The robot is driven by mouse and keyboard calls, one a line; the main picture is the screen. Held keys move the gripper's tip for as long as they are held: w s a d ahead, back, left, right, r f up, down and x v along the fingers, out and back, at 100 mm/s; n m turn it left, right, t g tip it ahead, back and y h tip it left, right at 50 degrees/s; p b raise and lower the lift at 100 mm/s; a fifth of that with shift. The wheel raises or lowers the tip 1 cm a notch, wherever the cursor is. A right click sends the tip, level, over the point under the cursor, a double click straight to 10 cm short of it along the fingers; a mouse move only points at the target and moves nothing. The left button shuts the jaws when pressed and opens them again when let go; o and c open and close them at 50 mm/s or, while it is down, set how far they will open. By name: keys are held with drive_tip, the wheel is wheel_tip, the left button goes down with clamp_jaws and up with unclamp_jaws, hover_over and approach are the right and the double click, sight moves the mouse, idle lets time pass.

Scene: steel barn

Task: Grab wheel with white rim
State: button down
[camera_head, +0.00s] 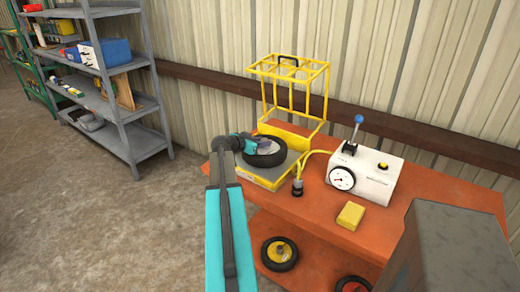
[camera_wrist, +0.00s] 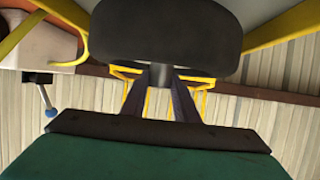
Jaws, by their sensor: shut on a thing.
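The wheel with the white rim (camera_head: 265,160) has a black tyre and a pale centre. It lies flat, or nearly flat, over the grey plate of the yellow caged stand (camera_head: 262,181); I cannot tell whether it touches the plate. My gripper (camera_head: 249,146) is at the wheel's left side, shut on its tyre. In the wrist view, the dark tyre (camera_wrist: 165,30) fills the top middle, with the narrow fingers of my gripper (camera_wrist: 161,75) reaching to it. The gripper and arm hide part of the wheel's left edge.
The stand's yellow cage (camera_head: 290,75) is raised behind the wheel. On the orange bench (camera_head: 420,215) are a white gauge box (camera_head: 375,175) and a yellow block (camera_head: 350,216). Below lie a yellow-rimmed wheel (camera_head: 279,252) and a red-rimmed wheel (camera_head: 353,285). Grey shelving (camera_head: 120,110) stands left.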

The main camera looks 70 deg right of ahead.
wheel_tip(320, 180, up, 8)
drive_tip(key=b, duration=0.1)
drive_tip(key=shift+f, duration=0.15)
idle(0.4)
idle(0.4)
